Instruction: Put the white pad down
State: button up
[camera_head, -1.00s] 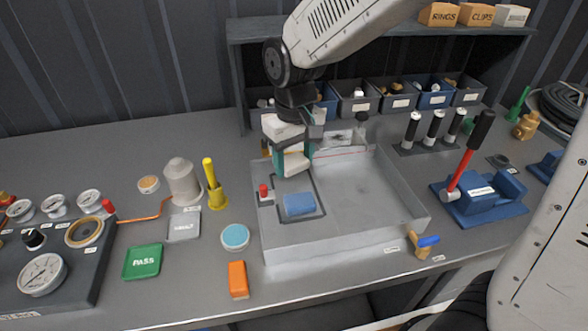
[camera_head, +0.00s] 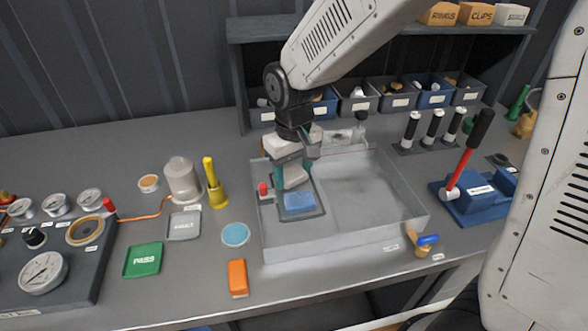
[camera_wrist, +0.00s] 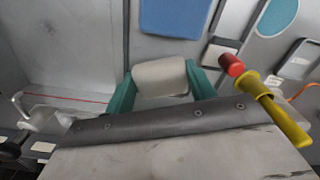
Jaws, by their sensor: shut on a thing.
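The white pad (camera_wrist: 160,78) is a pale rounded block between the two teal fingers of my gripper (camera_wrist: 161,90) in the wrist view. My gripper (camera_head: 292,182) is shut on it; in the head view the pad (camera_head: 296,176) is partly covered by the fingers. They are over the left part of the grey tray (camera_head: 375,205), just behind a blue block (camera_head: 299,201) that lies inside a dark outlined square. The blue block also shows in the wrist view (camera_wrist: 174,16). I cannot tell whether the pad touches the tray floor.
A red knob (camera_head: 263,189) stands at the tray's left side, close to my gripper. A yellow-handled tool (camera_head: 215,185) stands farther left. A round light-blue disc (camera_head: 235,234) and an orange block (camera_head: 237,278) lie left of the tray. The tray's right half is clear.

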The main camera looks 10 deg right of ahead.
aim_at(296, 175)
jog(key=o, duration=0.8)
jog(key=shift+s+f, duration=0.2)
jog(key=shift+f, duration=0.15)
notch_tip(296, 175, up, 13)
jog(key=shift+w+r, duration=0.2)
jog(key=s+d+m, duration=0.2)
jog(key=s+d, duration=0.6)
jog(key=s, duration=0.2)
jog(key=s+d+m+t, duration=0.1)
jog(key=s+d+m, duration=0.1)
jog(key=s+d, duration=0.6)
jog(key=s+r, duration=0.1)
jog(key=s, duration=0.2)
jog(key=shift+s+m, duration=0.15)
jog(key=shift+m, duration=0.15)
